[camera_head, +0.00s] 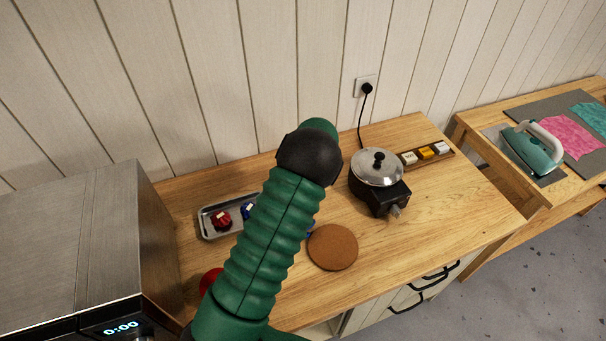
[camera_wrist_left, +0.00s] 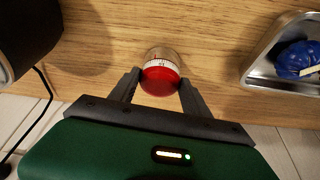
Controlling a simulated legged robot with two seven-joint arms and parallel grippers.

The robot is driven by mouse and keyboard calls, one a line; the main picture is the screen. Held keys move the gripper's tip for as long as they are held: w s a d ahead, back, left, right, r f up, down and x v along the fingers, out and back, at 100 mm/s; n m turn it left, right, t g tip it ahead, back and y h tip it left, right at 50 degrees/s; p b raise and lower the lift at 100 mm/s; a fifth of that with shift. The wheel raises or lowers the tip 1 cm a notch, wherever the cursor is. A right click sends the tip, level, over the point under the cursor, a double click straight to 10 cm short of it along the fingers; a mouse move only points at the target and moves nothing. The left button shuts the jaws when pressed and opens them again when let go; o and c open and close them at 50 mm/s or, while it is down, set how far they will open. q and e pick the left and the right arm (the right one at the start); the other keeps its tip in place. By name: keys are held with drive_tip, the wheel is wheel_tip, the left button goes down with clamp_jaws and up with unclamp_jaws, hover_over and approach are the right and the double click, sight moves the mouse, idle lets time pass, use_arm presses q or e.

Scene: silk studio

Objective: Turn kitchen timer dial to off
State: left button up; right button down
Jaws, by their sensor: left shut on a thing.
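The kitchen timer (camera_wrist_left: 160,80) is a small round thing with a red part and a white scale ring, standing on the wooden counter in the left wrist view. My left gripper (camera_wrist_left: 160,84) has one finger on each side of its red part and is shut on it. The scale marks are too small to read. In the head view my green left arm reaches up over the counter and hides both the gripper and the timer. My right gripper is in neither view.
A metal tray (camera_head: 215,232) holds a red thing and a blue thing (camera_wrist_left: 298,60). A lidded pot (camera_head: 377,168) stands on a black burner (camera_head: 385,200) corded to the wall. A cork mat (camera_head: 333,247) lies in front. A steel appliance (camera_head: 85,240) stands at left.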

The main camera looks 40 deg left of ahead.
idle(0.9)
use_arm(q)
drive_tip(key=o, duration=1.4)
drive_tip(key=shift+d+r, duration=0.1)
drive_tip(key=shift+r, duration=0.05)
drive_tip(key=b+v, duration=0.1)
drive_tip(key=v, duration=1.5)
drive_tip(key=shift+s+d+r+b, duration=0.1)
drive_tip(key=shift+r+b, duration=0.1)
drive_tip(key=shift+b, duration=0.1)
